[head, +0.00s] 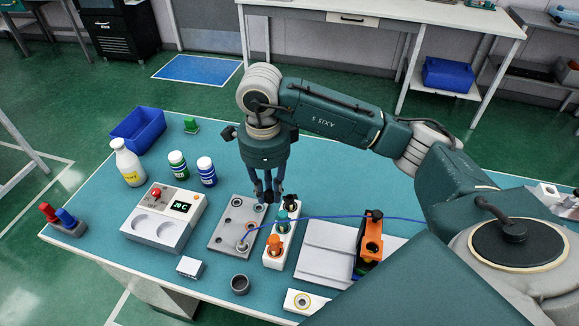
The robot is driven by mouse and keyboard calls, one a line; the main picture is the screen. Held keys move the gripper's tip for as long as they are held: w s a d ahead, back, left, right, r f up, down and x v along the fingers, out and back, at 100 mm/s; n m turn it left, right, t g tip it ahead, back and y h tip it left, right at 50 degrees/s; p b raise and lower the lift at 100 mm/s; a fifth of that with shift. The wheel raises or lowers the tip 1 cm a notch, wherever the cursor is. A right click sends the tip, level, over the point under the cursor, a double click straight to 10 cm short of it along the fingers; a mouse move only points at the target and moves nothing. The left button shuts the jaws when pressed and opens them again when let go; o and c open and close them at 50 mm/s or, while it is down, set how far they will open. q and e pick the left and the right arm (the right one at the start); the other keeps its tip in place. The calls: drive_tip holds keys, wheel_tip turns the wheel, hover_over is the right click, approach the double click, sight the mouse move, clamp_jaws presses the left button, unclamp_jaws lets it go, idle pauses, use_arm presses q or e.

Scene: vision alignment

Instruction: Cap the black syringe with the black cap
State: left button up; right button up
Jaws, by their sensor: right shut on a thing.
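My right gripper (267,198) points down over the far right part of a grey plate with round holes (222,240). It is shut on a small dark thing that looks like the black cap (259,208), mostly hidden by the fingers. A white rack (270,262) stands just right of the plate. It holds a black-topped piece (291,203) at its far end, probably the black syringe, with a green one (283,216) and an orange one (275,245) nearer. The gripper is just left of the black-topped piece. My left gripper is not in view.
A blue cable (330,217) crosses the rack. A heater-like box (160,228), bottles (130,165) and a blue bin (139,130) are on the left. A dark cup (240,284) is in front.

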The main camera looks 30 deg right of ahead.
drive_tip(key=w+d+f+m, duration=0.1)
drive_tip(key=d+m, duration=0.2)
drive_tip(key=m, duration=0.3)
drive_tip(key=w+d+f+m+p, duration=0.1)
drive_tip(key=d+f+m, duration=0.1)
drive_tip(key=m, duration=0.5)
drive_tip(key=w+d+f+m+p, duration=0.1)
drive_tip(key=w+d+f+m, duration=0.1)
drive_tip(key=d+m, duration=0.2)
drive_tip(key=shift+w+f+m, duration=0.1)
drive_tip(key=shift+f+m, duration=0.05)
drive_tip(key=shift+m, duration=1.15)
drive_tip(key=shift+f+b, duration=0.75)
drive_tip(key=shift+f, duration=0.35)
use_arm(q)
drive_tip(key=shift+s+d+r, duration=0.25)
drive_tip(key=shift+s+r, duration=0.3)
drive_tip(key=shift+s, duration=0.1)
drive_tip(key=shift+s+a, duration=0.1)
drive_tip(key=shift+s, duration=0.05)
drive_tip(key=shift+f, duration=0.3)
use_arm(e)
drive_tip(key=shift+f, duration=0.25)
use_arm(q)
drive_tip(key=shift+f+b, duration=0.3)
drive_tip(key=shift+b, duration=0.25)
use_arm(e)
drive_tip(key=shift+f, duration=0.4)
